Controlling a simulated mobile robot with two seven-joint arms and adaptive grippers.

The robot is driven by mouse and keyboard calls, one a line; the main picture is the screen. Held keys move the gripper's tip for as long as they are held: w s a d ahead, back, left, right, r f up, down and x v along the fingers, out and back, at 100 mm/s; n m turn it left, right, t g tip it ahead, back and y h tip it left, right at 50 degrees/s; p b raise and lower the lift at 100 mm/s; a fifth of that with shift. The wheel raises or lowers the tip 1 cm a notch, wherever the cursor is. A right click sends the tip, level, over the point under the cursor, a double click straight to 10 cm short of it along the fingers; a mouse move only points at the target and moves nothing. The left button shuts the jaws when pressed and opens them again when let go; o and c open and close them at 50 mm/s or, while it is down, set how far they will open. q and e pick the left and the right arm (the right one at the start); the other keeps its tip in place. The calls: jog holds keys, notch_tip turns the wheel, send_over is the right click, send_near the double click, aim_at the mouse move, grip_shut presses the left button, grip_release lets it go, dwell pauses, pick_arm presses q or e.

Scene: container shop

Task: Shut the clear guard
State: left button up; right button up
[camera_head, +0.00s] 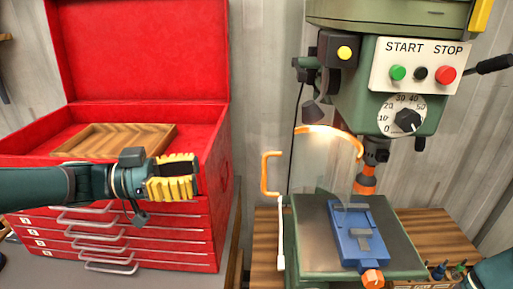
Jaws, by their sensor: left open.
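The clear guard (325,168) is a curved see-through panel with an orange top rim. It hangs at the left front of the green drill press, left of the chuck (376,150), and stands above the left part of the press table. Its orange handle (269,173) sticks out at its left side. My left gripper (190,177), with yellow finger pads, is open and empty in front of the red tool chest. It is left of the handle, apart from it, at about the same picture height. My right gripper is not in view.
A blue vise (355,235) with an orange knob sits on the press table (408,255). The red tool chest (190,240) has an open lid and holds a wooden tray (115,139). The control panel (420,68) is above. A free gap lies between chest and guard handle.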

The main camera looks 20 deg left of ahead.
aim_at(264, 188)
pick_arm(q)
jog(key=x, duration=1.3)
jog(key=shift+w+d+r, duration=0.1)
jog(key=shift+w+d, duration=0.05)
jog(key=shift+w, duration=0.3)
grip_shut()
